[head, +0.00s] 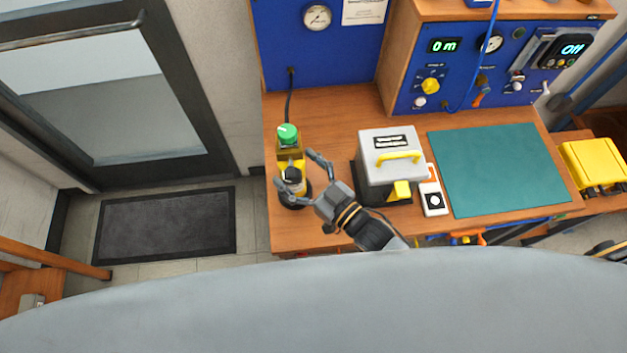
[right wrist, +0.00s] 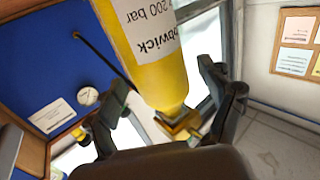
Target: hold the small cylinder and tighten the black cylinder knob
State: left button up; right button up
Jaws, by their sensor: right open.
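The small yellow cylinder (head: 290,162) stands at the left end of the wooden bench, near its front edge. The black knob (head: 292,175) shows on its near side, with a green knob (head: 288,133) behind it. My right gripper (head: 294,168) is open, its fingers spread on either side of the black knob. In the right wrist view a yellow cylinder (right wrist: 150,55) with a white "200 bar" label and a brass fitting (right wrist: 182,122) lies between the spread fingers (right wrist: 170,105). Whether they touch is unclear. My left gripper is out of view.
A grey case with a yellow handle (head: 390,150) stands close right of the gripper. A white device (head: 433,200) and a green mat (head: 500,168) lie further right. A blue panel with a gauge (head: 317,17) rises behind. A black hose (head: 289,95) runs down to the cylinder.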

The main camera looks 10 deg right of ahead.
jog(key=shift+x, duration=1)
